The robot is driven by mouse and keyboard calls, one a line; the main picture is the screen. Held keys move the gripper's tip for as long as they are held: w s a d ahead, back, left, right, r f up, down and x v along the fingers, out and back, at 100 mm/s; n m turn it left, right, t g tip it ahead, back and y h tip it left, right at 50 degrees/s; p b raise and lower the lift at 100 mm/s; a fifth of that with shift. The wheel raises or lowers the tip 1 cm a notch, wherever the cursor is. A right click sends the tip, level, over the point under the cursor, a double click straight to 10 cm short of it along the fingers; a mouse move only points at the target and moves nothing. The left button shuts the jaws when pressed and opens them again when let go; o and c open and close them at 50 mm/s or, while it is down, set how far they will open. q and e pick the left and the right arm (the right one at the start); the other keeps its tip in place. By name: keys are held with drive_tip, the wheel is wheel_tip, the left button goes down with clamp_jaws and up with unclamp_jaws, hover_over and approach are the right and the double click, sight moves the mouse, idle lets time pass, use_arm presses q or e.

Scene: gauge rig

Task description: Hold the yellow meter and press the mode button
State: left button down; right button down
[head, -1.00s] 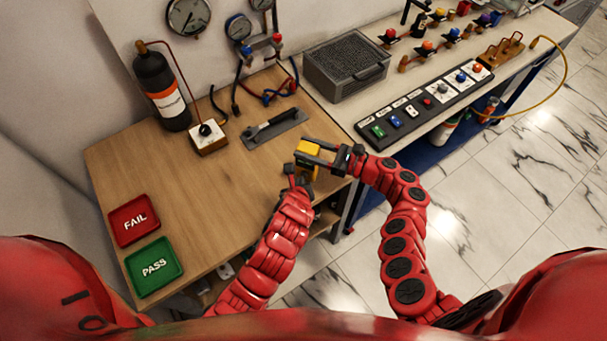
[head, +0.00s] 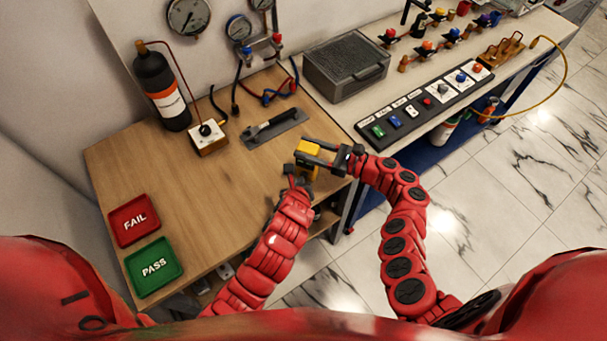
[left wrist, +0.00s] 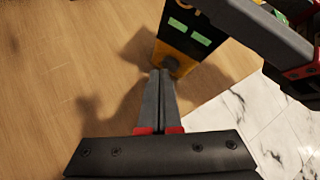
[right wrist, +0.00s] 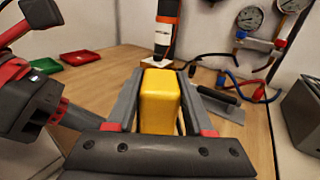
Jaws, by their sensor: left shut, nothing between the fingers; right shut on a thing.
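The yellow meter (head: 308,148) is held above the wooden bench near its right edge. My right gripper (head: 318,150) is shut on it; in the right wrist view the yellow body (right wrist: 160,100) sits between both fingers. In the left wrist view the meter's dark face (left wrist: 188,38) has green patches and a dark round spot (left wrist: 170,63) near its lower end. My left gripper (head: 290,172) is shut and empty; its fingertips (left wrist: 160,74) are close to that lower end. I cannot tell whether they touch it. Which marking is the mode button is unclear.
A red FAIL tray (head: 134,221) and green PASS tray (head: 154,268) lie at the bench's left. A black-handled tool on a grey plate (head: 274,128) and a small box with a knob (head: 208,138) lie behind the meter. The middle of the bench is clear.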

use_arm(q)
drive_tip(key=shift+s+a, duration=0.2)
drive_tip(key=shift+s, duration=0.35)
drive_tip(key=shift+s+a, duration=0.3)
drive_tip(key=shift+s, duration=0.5)
drive_tip(key=shift+s+a, duration=0.25)
drive_tip(key=shift+s, duration=0.5)
drive_tip(key=shift+s+a, duration=0.3)
drive_tip(key=shift+s, duration=0.5)
use_arm(e)
drive_tip(key=shift+c, duration=1)
unclamp_jaws()
drive_tip(key=shift+d, duration=0.1)
